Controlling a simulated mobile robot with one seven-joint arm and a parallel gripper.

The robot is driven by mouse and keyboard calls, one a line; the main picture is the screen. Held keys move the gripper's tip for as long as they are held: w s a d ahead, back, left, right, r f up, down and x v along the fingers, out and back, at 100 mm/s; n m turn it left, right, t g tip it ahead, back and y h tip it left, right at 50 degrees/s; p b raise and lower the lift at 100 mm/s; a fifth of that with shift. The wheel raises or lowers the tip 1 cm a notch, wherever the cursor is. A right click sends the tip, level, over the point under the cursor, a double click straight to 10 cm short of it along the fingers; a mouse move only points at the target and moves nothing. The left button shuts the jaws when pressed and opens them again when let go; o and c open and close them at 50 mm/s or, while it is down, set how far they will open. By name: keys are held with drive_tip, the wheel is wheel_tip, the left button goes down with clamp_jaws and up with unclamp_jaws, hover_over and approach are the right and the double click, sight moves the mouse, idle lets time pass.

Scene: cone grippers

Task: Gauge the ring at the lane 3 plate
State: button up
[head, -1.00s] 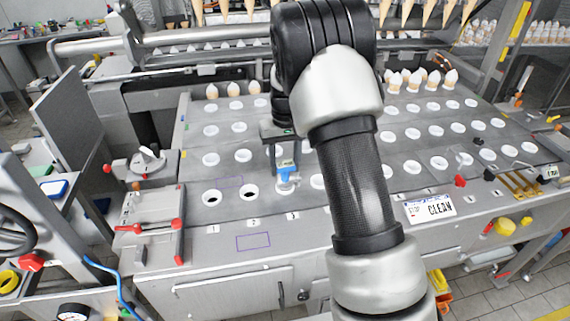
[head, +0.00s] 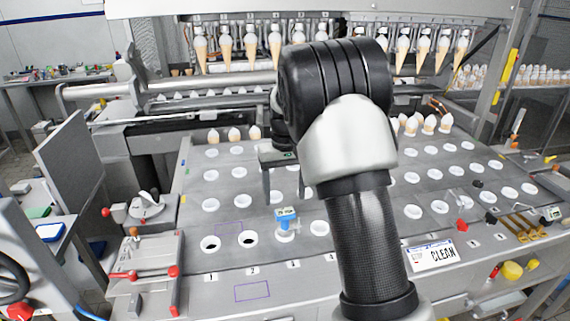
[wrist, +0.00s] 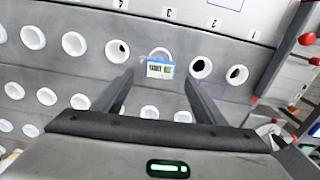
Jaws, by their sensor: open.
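The blue gauge (head: 286,217) with a small display stands upright in the white ring (head: 288,236) of the front row, behind the printed number 3 on the plate (head: 270,258). In the wrist view the gauge (wrist: 160,68) shows ahead between the fingertips, its display facing the camera, with dark marks too small to read. My gripper (head: 284,200) is above and behind the gauge, apart from it, with fingers spread and nothing between them. The wrist view shows the open gripper (wrist: 160,80) too. My arm hides part of the plate right of lane 3.
Front rings of lane 1 (head: 210,244) and lane 2 (head: 248,240) show dark openings. Filled cones (head: 234,134) stand in the back row. A CLEAN sign (head: 432,255) lies at the right front. A red-handled fixture (head: 146,270) stands at the left edge.

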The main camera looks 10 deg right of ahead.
wheel_tip(320, 180, up, 11)
drive_tip(key=shift+f, duration=0.15)
idle(0.4)
drive_tip(key=s+r+t+p, duration=0.1)
drive_tip(key=s+r+t, duration=0.1)
drive_tip(key=s+r, duration=0.45)
drive_tip(key=s+r+t, duration=0.1)
drive_tip(key=s+r, duration=0.2)
drive_tip(key=s, duration=0.7)
drive_tip(key=s+f+t+p, duration=0.1)
drive_tip(key=s+f+t, duration=0.1)
drive_tip(key=s, duration=1.2)
drive_tip(key=shift+s+f+t, duration=0.25)
drive_tip(key=shift+f+t, duration=0.05)
drive_tip(key=shift+f, duration=0.3)
